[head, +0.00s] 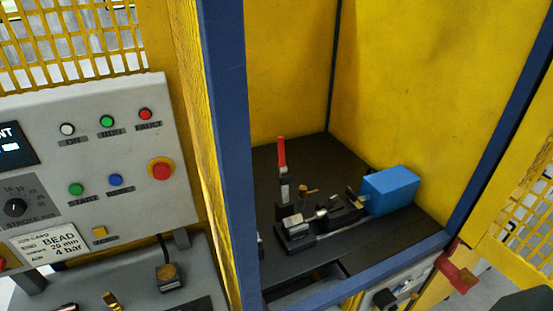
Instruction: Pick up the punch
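I cannot tell for certain which item is the punch. A brass-coloured piece (111,300) is at the bottom edge of the grey bench on the left, partly cut off by the frame. Another small brass-coloured piece (309,190) is at the black fixture (298,232) inside the yellow enclosure. The fixture has a clamp with an upright red handle (281,152) and a blue block (390,190) at its right end. Neither of my grippers can be made out in the head view.
A blue post (230,150) separates the enclosure from the grey control panel (115,150) with coloured buttons. A small dark block with a cable (170,278) stands on the bench below the panel. A red latch (457,268) sits at the enclosure's lower right. Dark floor beside the fixture is clear.

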